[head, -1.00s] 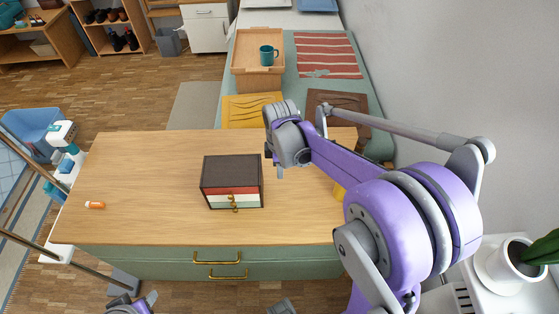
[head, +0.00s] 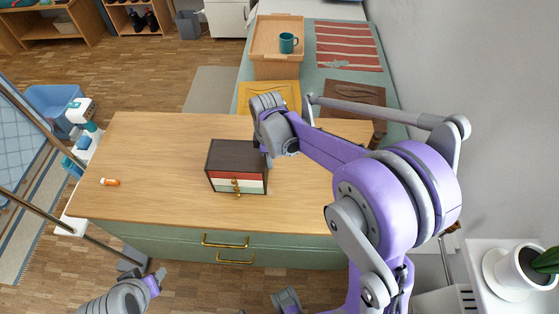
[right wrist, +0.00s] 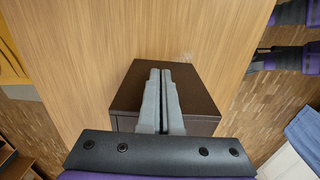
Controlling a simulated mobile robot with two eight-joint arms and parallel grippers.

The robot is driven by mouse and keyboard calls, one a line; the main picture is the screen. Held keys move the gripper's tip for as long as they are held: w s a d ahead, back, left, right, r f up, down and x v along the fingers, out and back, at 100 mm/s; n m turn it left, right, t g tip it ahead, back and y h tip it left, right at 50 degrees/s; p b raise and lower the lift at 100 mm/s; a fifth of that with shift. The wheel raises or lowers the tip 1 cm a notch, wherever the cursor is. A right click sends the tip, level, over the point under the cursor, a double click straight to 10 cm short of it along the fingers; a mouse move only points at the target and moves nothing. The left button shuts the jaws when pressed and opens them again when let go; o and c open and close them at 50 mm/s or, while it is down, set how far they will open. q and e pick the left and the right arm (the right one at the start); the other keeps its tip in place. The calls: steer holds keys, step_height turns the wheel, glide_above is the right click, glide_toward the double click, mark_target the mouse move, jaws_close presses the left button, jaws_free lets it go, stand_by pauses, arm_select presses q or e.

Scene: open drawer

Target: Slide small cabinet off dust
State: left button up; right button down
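The small cabinet (head: 232,157) stands upright on the wooden tabletop, with a dark top and red, whitish and green drawer fronts with brass-coloured pulls. Its top also shows in the right wrist view (right wrist: 196,88). My right gripper (head: 268,158) is at the cabinet's right side. In the right wrist view its two fingers (right wrist: 160,75) lie together, with nothing between them, in front of the cabinet; contact is unclear. A faint pale patch (right wrist: 187,57) on the wood beside the cabinet may be dust. My left gripper (head: 154,283) is low at the bottom left, away from the cabinet; its opening is unclear.
The table (head: 160,200) has clear room left of the cabinet, apart from a small orange item (head: 110,182). Its green front has brass handles (head: 225,241). A potted plant (head: 520,266) is at the right.

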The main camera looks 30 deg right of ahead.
steer(key=w+a, duration=0.5)
steer(key=a, duration=0.4)
steer(key=w+a, duration=0.5)
steer(key=a, duration=0.3)
steer(key=shift+w+a, duration=0.4)
